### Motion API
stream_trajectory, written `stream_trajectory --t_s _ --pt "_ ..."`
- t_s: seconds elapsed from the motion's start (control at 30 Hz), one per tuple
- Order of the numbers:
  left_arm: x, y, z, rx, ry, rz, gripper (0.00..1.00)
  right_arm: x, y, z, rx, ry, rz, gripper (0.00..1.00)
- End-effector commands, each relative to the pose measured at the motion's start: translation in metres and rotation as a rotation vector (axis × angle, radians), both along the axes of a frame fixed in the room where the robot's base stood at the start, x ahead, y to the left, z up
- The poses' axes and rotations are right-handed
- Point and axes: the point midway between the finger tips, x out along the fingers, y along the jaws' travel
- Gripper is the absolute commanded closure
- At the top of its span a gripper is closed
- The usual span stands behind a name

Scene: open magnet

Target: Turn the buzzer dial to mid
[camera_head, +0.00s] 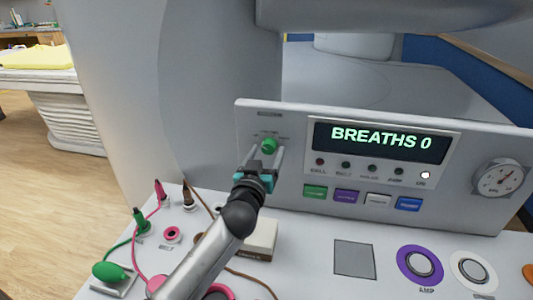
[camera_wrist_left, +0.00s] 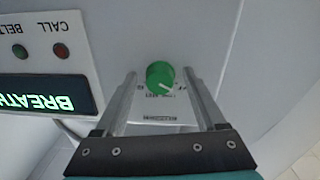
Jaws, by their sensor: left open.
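The buzzer dial is a green knob (camera_head: 269,146) on the upper left of the upright grey panel. In the left wrist view the green knob (camera_wrist_left: 160,75) has a white pointer line toward the lower right of the picture, with small labels around it that are too blurred to read surely. My left gripper (camera_head: 268,153) is open in front of it. In the wrist view the fingers of my left gripper (camera_wrist_left: 159,76) stand on either side of the knob, with a gap on each side. My right gripper is out of view.
A display (camera_head: 380,142) reading "BREATHS 0" sits right of the dial, with lamps and coloured buttons below. A round gauge (camera_head: 498,179) is at the far right. The desk below holds a white box (camera_head: 261,238), cabled plugs and a green bulb (camera_head: 109,271).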

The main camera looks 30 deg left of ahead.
Motion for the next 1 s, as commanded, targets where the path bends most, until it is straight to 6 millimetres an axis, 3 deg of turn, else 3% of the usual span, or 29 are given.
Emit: stream_trajectory --t_s 0.27,0.9,1.0 --pt "0.001 0.0 -0.0001 0.0 0.0 -0.001 0.28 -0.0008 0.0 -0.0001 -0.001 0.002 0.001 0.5" --pt "0.0007 -0.0002 -0.0002 0.0 0.0 -0.001 1.0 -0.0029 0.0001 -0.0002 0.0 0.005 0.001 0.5" --pt "0.0007 -0.0002 -0.0002 0.0 0.0 -0.001 1.0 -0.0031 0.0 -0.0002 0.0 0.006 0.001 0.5"
